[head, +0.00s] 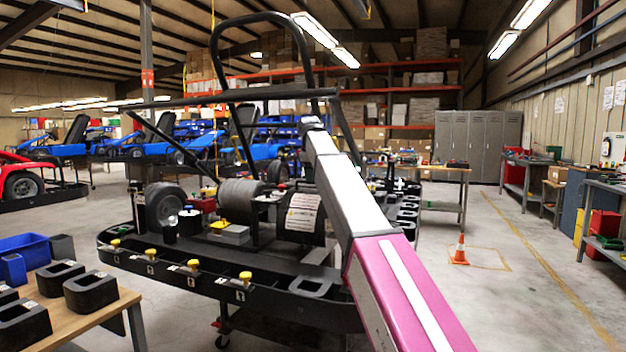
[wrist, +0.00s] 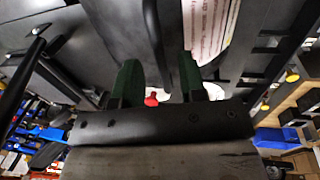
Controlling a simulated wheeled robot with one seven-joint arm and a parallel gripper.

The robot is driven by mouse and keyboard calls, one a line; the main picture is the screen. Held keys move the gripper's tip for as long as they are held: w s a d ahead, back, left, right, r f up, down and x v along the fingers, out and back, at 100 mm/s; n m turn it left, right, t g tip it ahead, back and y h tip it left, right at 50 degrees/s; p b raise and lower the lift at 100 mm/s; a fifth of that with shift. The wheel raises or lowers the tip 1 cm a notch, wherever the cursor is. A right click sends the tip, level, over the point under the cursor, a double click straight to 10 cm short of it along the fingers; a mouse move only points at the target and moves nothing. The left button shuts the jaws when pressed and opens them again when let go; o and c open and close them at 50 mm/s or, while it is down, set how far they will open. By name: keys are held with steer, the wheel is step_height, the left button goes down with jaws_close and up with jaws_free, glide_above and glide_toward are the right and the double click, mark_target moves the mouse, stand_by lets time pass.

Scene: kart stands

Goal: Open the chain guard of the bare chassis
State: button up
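The bare chassis (head: 230,280) is a black kart frame on a wheeled stand, with a tall roll hoop at the back. A dark panel with a white printed label (head: 303,213), which looks like the chain guard, stands beside the grey cylinder; its lower right is hidden behind my arm. In the wrist view, the label (wrist: 210,28) lies just beyond the right finger. My gripper (wrist: 160,62) has its two green fingers apart. A dark bar (wrist: 153,35) runs between them in the picture; I cannot tell whether it touches. In the head view my arm hides the fingers.
A red knob (wrist: 151,99) shows between the finger bases. Several yellow-knobbed pins (head: 193,265) line the chassis's front edge. A wooden table (head: 110,315) with black blocks stands front left. An orange cone (head: 459,250) stands on open floor at right.

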steer(key=shift+w+f, duration=0.15)
steer(key=shift+f, duration=0.6)
jaws_close()
steer(key=shift+r, duration=0.1)
